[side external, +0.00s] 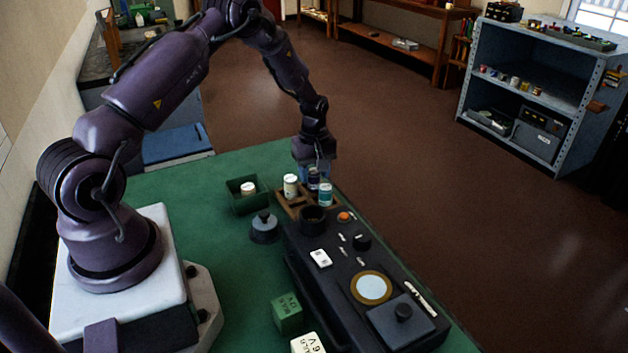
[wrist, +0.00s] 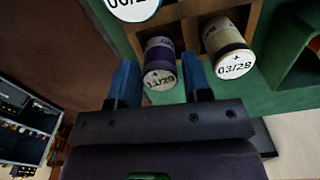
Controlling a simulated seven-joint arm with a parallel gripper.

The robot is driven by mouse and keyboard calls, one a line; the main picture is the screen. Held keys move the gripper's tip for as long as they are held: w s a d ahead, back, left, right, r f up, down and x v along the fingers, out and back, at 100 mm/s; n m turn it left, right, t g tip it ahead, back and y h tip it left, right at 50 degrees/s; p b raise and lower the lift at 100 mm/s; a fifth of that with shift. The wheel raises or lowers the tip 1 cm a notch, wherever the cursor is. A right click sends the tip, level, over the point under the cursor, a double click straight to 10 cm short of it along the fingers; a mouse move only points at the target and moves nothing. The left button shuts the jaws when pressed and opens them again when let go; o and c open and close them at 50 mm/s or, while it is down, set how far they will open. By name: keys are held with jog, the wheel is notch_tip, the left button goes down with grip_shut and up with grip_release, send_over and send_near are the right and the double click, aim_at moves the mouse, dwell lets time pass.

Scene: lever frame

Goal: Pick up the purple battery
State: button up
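The purple battery (wrist: 160,56) stands in a wooden rack (wrist: 190,20), its pale marked end facing the wrist camera. In the side view the purple battery (side external: 313,180) is partly hidden by my gripper (side external: 318,167). In the wrist view my gripper (wrist: 160,88) has its two blue fingers apart, one on each side of the battery's end, with small gaps showing. A cream battery (wrist: 229,45) stands to the right in the same rack. A teal battery (wrist: 132,5) is at the top edge of the wrist view; the teal battery (side external: 325,192) stands nearest the console in the side view.
A green bin (side external: 246,205) holding a pale-topped item is left of the rack. A grey-topped knob-like object (side external: 264,228) and a black console (side external: 345,290) are close by. A green block (side external: 287,314) lies in front. The green table (side external: 180,190) is clear on the left.

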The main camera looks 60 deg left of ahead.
jog(key=c, duration=0.6)
jog(key=shift+c, duration=0.2)
